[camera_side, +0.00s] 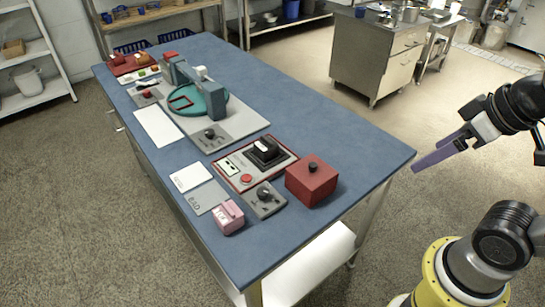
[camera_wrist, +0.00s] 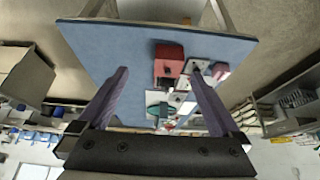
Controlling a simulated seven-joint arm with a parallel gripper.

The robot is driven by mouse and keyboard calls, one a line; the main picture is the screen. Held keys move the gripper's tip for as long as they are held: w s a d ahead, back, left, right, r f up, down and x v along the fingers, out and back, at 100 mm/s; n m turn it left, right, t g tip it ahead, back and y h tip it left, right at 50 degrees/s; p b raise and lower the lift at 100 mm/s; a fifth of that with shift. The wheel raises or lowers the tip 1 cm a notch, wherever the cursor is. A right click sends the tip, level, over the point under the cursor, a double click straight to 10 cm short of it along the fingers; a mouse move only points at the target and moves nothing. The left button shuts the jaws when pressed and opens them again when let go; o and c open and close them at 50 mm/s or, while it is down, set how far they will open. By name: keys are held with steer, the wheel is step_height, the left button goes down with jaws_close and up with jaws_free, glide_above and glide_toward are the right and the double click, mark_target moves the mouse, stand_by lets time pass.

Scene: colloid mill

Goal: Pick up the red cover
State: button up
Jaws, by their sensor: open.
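The red cover (camera_side: 312,180), a box with a black knob on top, sits upright near the right end of the blue table. It also shows in the wrist view (camera_wrist: 169,65), between my fingers and beyond them. My gripper (camera_side: 430,160) is open and empty, off the right end of the table and clear of the cover. Its two purple fingers are spread apart in the wrist view (camera_wrist: 160,73).
The blue table (camera_side: 345,135) also holds a red-edged panel with a black block (camera_side: 265,152), a lever box (camera_side: 264,198), a pink box (camera_side: 228,217), a teal round tray (camera_side: 190,105) and white cards (camera_side: 190,177). The table's right corner is bare.

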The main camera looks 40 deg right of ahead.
steer(key=shift+c, duration=0.3)
steer(key=c, duration=0.5)
